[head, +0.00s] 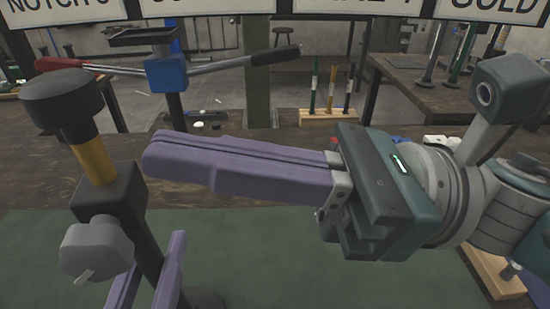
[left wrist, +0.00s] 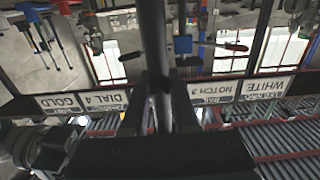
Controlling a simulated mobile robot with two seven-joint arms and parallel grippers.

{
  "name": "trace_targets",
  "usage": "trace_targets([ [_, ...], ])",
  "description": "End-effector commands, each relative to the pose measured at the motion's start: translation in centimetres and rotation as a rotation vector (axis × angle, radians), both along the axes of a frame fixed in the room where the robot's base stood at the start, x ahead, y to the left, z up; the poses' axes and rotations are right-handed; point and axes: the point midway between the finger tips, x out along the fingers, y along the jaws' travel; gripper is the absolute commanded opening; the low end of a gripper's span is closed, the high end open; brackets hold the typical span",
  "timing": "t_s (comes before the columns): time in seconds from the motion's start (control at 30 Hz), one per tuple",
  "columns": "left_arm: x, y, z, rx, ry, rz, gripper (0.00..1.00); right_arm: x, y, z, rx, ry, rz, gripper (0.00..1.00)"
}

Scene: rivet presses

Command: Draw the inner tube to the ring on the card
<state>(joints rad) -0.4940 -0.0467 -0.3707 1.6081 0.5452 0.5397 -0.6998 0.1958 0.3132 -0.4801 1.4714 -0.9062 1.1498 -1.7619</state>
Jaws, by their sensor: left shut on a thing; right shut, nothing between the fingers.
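A stand at the left of the head view has a black cap (head: 62,95), a gold-coloured tube section (head: 96,160) below it, a dark collar (head: 110,195) with a grey knob (head: 95,250), and a dark post (head: 150,240) underneath. My left gripper (head: 152,258) is shut on this post below the collar; the post also rises between its fingers in the left wrist view (left wrist: 154,45). My right gripper (head: 150,158) is shut and empty, its purple fingers pointing left, to the right of the collar. Cards along the top include GOLD (head: 493,8) and a partly cropped NOTCH card (head: 35,17).
A wooden rack (head: 330,117) holds three upright rods. Another table (head: 455,80) is at the back right. The green mat (head: 290,265) is clear in the middle.

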Motion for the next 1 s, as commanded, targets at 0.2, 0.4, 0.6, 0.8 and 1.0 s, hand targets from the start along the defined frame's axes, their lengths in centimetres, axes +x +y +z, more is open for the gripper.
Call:
trace_targets([
  [0.2,0.0,0.0,0.1,0.0,-0.002,0.001,0.0,0.1,2.3,0.6,0.001,0.001,0.0,0.0],
  [0.4,0.0,0.0,0.1,0.0,-0.002,0.001,0.0,0.0,2.7,0.7,0.0,0.002,0.001,0.0],
  [0.6,0.0,0.0,0.1,0.0,-0.002,0.001,0.0,0.0,2.7,0.7,0.0,0.003,0.002,0.0],
  [0.8,0.0,0.0,0.1,0.001,-0.002,0.001,0.0,0.1,2.6,3.0,-0.001,-0.006,0.002,0.0],
  [1.0,0.0,0.0,0.0,0.001,0.001,0.0,0.0,0.0,2.6,8.6,0.002,-0.009,0.002,0.0],
])
